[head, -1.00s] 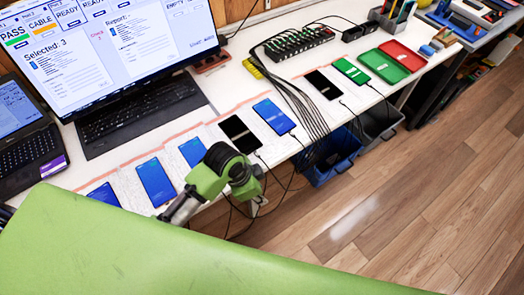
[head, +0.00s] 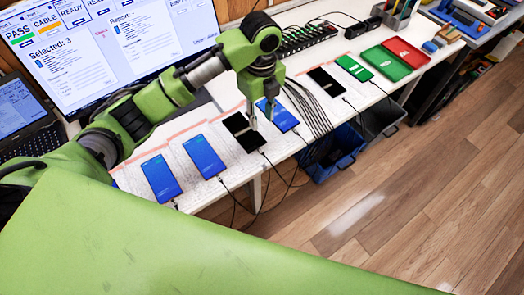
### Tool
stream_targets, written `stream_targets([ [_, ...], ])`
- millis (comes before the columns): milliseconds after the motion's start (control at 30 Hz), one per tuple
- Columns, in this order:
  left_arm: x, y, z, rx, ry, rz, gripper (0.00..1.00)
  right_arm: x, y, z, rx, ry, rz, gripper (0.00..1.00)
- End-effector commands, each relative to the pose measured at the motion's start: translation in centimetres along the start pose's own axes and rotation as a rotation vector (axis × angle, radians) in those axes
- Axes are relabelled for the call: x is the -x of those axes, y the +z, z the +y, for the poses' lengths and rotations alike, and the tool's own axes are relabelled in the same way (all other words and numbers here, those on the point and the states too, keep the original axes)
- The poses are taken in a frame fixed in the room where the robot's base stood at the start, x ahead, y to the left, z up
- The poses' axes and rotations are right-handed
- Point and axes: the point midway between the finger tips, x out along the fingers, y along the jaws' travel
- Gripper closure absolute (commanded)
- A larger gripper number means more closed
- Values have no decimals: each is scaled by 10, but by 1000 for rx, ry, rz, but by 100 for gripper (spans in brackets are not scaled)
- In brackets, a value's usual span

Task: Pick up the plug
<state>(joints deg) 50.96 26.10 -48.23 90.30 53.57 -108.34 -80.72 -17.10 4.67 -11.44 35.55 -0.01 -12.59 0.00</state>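Several phones lie in a row on the white table, with dark cables at their near ends. A black-screened phone (head: 241,133) has a cable plug (head: 263,153) at its near edge. A blue-screened phone (head: 284,118) to its right has a plug (head: 296,132) at its near edge. The plugs are small, and I cannot tell which one the task means. My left gripper (head: 261,118) points down above the black phone and the blue phone beside it. Its two fingers are apart with nothing visible between them. My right gripper is out of view.
Two more blue phones (head: 161,178) (head: 203,156) lie to the left. A monitor (head: 110,40) stands behind my arm. Loose cables run from a hub (head: 305,38) across the table. Green (head: 383,63) and red (head: 408,52) trays lie at right. A blue bin (head: 333,155) is below the edge.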

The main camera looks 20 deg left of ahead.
Motion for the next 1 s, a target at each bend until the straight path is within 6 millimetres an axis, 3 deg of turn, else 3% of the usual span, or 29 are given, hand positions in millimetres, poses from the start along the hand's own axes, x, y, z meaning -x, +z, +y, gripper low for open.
stream_targets([
  [300, -60, -2, 2, 1, 4, 2, 72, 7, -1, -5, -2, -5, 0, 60],
  [633, -88, -4, 4, 1, 2, 1, 72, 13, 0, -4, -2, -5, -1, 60],
  [1000, -132, -11, 9, 2, 0, -1, 72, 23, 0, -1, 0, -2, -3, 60],
])
